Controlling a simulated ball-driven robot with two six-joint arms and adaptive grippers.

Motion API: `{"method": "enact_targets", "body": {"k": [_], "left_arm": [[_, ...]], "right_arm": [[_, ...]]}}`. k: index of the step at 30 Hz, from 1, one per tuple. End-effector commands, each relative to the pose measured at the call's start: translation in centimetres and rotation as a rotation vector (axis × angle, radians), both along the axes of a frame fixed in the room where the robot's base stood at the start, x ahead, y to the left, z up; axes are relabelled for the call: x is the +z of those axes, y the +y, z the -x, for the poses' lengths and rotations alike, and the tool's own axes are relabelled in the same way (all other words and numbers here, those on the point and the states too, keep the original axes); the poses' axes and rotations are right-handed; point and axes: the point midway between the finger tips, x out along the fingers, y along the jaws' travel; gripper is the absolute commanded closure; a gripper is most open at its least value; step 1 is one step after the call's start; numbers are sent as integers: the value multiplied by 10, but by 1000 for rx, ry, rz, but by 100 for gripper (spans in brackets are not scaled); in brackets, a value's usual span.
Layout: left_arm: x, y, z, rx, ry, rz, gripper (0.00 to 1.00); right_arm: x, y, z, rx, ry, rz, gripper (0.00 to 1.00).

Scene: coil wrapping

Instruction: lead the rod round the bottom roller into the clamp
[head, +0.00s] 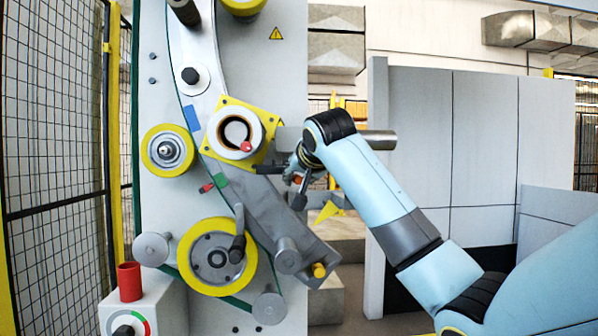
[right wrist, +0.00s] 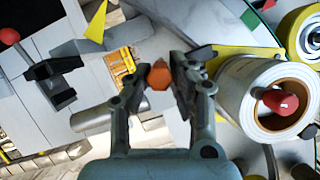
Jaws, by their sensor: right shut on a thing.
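My right gripper (head: 292,172) is beside the yellow-plated core, in front of the grey machine arm. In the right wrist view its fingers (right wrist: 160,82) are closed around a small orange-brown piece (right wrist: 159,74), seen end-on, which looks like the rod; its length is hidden. The bottom roller (head: 186,258), a big yellow-rimmed wheel, is below and left of the gripper, apart from it. A black clamp-like fixture (right wrist: 62,72) with a red ball knob (right wrist: 9,37) is at the left of the right wrist view; I cannot tell if it is the clamp. My left gripper is out of view.
The core's yellow plate (head: 262,117) and red knob (head: 246,147) are close to my right gripper. A smaller yellow roller (head: 150,150) is at upper left. Grey pegs (head: 288,255) stand near the bottom roller. A red cup (head: 130,281) stands at lower left.

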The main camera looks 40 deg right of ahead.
Motion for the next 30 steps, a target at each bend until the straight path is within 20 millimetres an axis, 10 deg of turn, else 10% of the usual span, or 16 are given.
{"method": "enact_targets", "body": {"k": [30], "left_arm": [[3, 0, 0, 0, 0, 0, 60]], "right_arm": [[-13, 0, 0, 1, -1, 0, 100]]}}
